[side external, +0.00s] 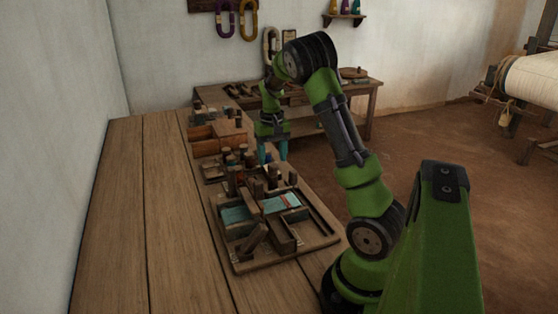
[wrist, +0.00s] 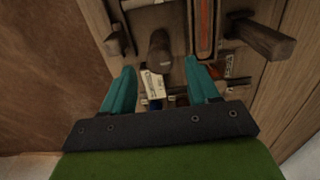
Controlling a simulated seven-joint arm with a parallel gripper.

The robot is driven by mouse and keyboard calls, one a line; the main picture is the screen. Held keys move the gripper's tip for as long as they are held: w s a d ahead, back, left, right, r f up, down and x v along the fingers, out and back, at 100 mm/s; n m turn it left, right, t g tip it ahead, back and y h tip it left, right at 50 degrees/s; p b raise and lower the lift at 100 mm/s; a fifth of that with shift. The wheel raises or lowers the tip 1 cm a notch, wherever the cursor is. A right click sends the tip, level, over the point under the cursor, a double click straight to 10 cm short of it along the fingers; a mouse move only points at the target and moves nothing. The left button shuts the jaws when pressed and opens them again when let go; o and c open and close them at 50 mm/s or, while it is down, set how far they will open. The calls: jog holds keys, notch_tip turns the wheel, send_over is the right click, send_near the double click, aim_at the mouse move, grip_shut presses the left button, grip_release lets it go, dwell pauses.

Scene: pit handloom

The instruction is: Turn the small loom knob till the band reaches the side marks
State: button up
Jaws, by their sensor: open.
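The small loom (side external: 325,238) is a wooden frame on the bench, with teal cloth panels and a thin red band (side external: 287,200) across the right one. In the wrist view a red strip (wrist: 205,25) runs in a dark slot. A dark rounded wooden knob (wrist: 160,50) stands between and just beyond my fingertips; I cannot tell for certain that it is the loom's turning knob. My gripper (side external: 273,154) is above the far end of the loom, pointing down. In the wrist view my gripper (wrist: 160,66) has its teal fingers apart and empty. The side marks are too small to make out.
A wooden lever (wrist: 262,38) juts out right of my fingers, and a pale printed tag (wrist: 152,85) lies between them. Several small pegs and an open wooden box (side external: 204,146) stand farther along the bench. The bench's left side (side external: 150,220) is clear.

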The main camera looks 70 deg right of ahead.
jog(key=shift+f, duration=1.05)
jog(key=c, duration=1)
jog(key=shift+c, duration=0.2)
jog(key=m, duration=0.3)
jog(key=shift+m, duration=2.2)
